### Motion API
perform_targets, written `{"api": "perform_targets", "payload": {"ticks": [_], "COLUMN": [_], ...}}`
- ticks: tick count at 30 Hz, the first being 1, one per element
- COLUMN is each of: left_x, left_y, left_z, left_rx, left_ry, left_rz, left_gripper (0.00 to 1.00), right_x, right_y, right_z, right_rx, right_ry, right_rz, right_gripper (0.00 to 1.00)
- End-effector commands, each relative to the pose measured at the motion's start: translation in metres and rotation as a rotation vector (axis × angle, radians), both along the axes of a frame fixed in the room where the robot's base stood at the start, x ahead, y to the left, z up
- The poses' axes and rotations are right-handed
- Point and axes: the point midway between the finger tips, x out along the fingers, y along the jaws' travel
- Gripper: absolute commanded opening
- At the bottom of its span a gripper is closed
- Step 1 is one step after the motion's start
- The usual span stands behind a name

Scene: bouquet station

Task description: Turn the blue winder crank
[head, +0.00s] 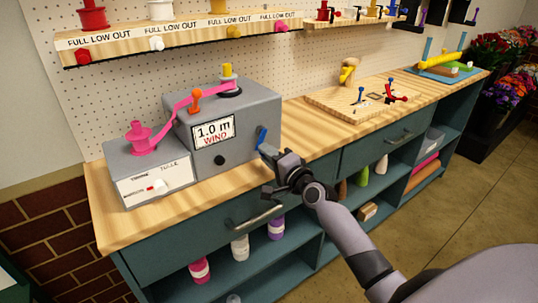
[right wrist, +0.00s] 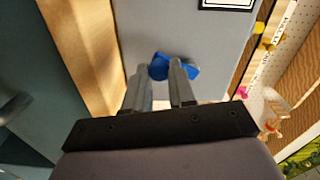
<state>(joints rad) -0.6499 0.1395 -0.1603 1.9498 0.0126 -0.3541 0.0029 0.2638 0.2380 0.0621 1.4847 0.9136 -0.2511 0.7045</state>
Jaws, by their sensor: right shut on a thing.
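The grey winder box (head: 230,120) stands on the wooden worktop, with a label reading "1.0 m WIND" on its front. The blue crank (head: 262,137) is on the box's right side. My right gripper (head: 265,149) reaches it from the front right and is shut on it. In the right wrist view the blue crank (right wrist: 172,67) shows between and just beyond my fingertips (right wrist: 163,72), which hide part of it. A pink ribbon (head: 190,98) runs from a pink spool (head: 139,137) past an orange knob to the top of the winder. My left gripper is not in view.
A grey box labelled "TULLE" (head: 150,178) stands left of the winder. A wooden board with small blue and red cranks (head: 368,98) lies further right on the worktop (head: 315,135). Drawer handles (head: 256,215) stick out below the front edge. Spools line the shelf above.

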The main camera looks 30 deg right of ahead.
Motion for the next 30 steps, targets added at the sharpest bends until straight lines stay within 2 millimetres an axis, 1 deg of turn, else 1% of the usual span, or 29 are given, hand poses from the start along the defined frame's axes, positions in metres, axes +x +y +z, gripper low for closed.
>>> {"api": "perform_targets", "payload": {"ticks": [4, 5, 6, 7, 16, 19, 23, 30], "left_x": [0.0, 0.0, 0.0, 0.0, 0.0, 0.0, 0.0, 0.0], "left_y": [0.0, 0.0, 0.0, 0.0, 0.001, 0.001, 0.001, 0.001], "left_z": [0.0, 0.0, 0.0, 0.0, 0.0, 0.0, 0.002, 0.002], "left_rx": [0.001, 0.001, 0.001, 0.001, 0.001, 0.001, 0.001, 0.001], "left_ry": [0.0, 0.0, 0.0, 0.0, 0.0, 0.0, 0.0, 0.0], "left_rz": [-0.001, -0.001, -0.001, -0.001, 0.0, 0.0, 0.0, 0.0], "left_gripper": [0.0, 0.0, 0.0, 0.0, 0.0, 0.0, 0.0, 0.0], "right_x": [0.0, 0.0, 0.0, 0.0, 0.0, -0.005, -0.019, -0.052], "right_y": [0.0, 0.0, 0.0, 0.0, 0.0, 0.0, -0.001, -0.004], "right_z": [0.0, 0.0, 0.0, 0.0, 0.0, 0.0, -0.001, 0.0], "right_rx": [0.0, -0.001, -0.001, -0.001, -0.002, -0.002, -0.001, -0.002], "right_ry": [-0.001, -0.001, -0.001, -0.001, -0.001, -0.001, 0.001, 0.001], "right_rz": [0.0, 0.0, 0.0, 0.0, 0.0, 0.0, 0.0, 0.0], "right_gripper": [0.0, 0.27, 0.4, 0.5, 0.5, 0.5, 0.5, 0.5]}}
